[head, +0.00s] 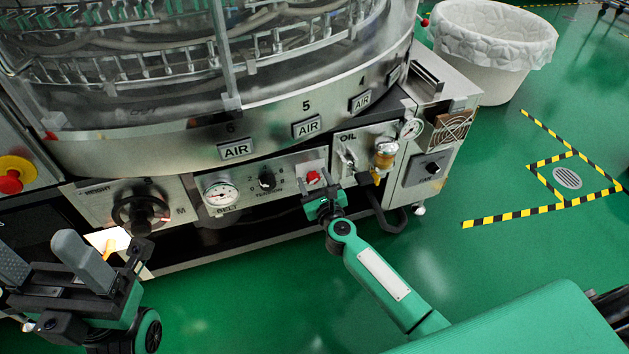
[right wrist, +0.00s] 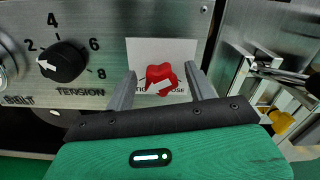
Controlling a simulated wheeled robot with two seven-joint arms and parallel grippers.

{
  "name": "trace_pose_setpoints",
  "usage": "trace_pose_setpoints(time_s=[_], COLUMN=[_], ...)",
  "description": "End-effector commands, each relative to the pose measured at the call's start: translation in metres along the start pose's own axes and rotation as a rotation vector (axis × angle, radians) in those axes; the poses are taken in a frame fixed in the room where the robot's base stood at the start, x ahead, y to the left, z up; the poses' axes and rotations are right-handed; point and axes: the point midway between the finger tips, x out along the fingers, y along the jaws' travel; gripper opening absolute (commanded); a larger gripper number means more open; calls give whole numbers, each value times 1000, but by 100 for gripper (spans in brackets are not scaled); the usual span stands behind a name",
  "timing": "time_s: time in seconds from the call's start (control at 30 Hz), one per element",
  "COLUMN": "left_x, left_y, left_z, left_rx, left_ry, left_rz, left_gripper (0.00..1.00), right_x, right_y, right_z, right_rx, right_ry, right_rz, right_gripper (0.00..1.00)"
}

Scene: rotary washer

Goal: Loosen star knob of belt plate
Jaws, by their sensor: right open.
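The red star knob (head: 313,177) sits on a pale label plate (head: 312,170) on the washer's lower front panel, right of the tension dial. My right gripper (head: 318,192) is at the panel in front of the knob. In the right wrist view the red star knob (right wrist: 162,78) shows between the two open fingers of my right gripper (right wrist: 158,88), with a visible gap on each side. The label text is partly hidden behind the knob. My left gripper (head: 85,258) is at the lower left, away from the knob, with its fingers apart.
The black tension dial (right wrist: 63,62) is left of the knob, with the belt gauge (head: 221,194) further left. The oil unit (head: 385,155) juts out to the right. A black handwheel (head: 141,208) is at the left. A lined white bin (head: 495,45) stands at the back right.

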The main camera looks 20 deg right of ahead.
Motion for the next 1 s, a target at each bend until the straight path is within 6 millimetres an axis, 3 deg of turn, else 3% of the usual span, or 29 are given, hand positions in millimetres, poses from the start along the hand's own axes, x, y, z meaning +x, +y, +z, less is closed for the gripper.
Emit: trace_pose_setpoints(time_s=[0.03,0.23,0.27,0.67,1.0], left_x=[0,-1,-1,2,-1], left_y=[0,0,0,0,0], left_z=[0,1,1,4,3], left_rx=[0,0,0,-1,-5], left_ry=[0,-2,-3,-12,-63], left_rz=[0,0,0,0,-5], left_gripper=[68,68,68,68,68], right_x=[0,0,0,-1,-1], right_y=[0,0,0,1,2], right_z=[0,0,0,2,2], right_rx=[0,0,0,-78,-345], right_ry=[0,0,0,1,3], right_rz=[0,0,0,0,1], right_gripper=[51,12,11,11,11])
